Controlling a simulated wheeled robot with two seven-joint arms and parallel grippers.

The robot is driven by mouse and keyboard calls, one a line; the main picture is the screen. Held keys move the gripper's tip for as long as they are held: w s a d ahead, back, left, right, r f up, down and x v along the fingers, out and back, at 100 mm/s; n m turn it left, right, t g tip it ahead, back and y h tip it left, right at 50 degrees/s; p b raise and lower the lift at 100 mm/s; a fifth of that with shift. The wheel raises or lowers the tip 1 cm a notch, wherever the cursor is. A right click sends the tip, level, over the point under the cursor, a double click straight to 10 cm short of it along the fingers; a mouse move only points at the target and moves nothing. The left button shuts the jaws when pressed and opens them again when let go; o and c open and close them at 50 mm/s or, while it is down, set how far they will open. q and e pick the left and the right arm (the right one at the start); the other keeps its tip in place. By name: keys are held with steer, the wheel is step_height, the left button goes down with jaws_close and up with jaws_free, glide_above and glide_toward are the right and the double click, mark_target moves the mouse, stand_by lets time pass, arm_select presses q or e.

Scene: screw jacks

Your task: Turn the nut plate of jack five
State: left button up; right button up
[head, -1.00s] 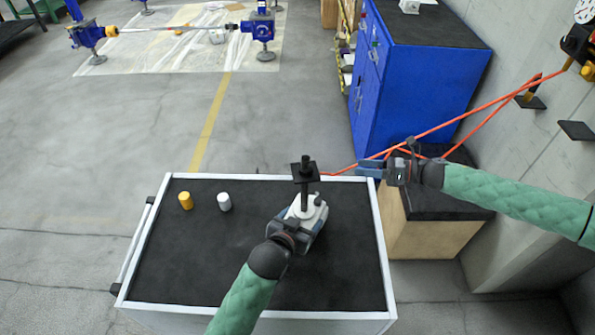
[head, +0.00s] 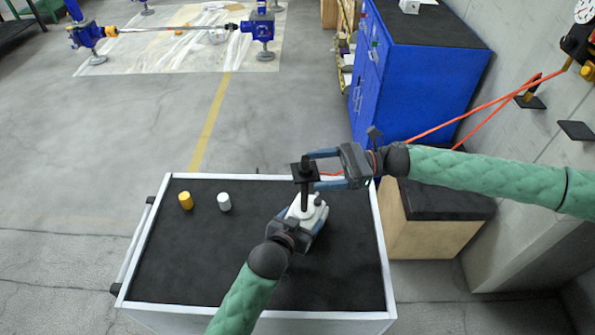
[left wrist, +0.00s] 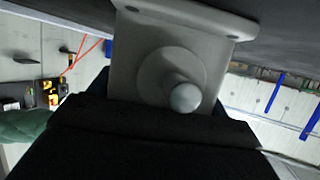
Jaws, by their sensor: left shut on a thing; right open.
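A small screw jack stands on the black-topped cart, with a pale grey base (head: 308,213), an upright dark screw and a square black nut plate (head: 300,173) near its top. I cannot read a number on it. My left gripper (head: 297,228) is shut on the jack's base from the front. In the left wrist view the pale base (left wrist: 190,50) with a round knob fills the space beyond the dark gripper. My right gripper (head: 322,170) is open, its two fingers reaching left on either side of the nut plate's right part; I cannot tell whether they touch it.
A yellow cylinder (head: 186,200) and a white cylinder (head: 224,202) stand on the cart top (head: 190,260) to the left. A blue cabinet (head: 425,80) and a wooden box with a dark top (head: 440,200) stand behind and right. An orange cord (head: 470,114) runs from the wall.

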mark_target(297, 171)
steer(key=shift+s+a, duration=0.2)
steer(key=shift+a, duration=0.8)
steer(key=shift+s+a, duration=0.15)
steer(key=shift+a, duration=0.8)
steer(key=shift+s+a, duration=0.2)
steer(key=shift+a, duration=0.8)
steer(key=c, duration=1)
steer(key=shift+m+t, duration=0.6)
steer(key=shift+t, duration=0.3)
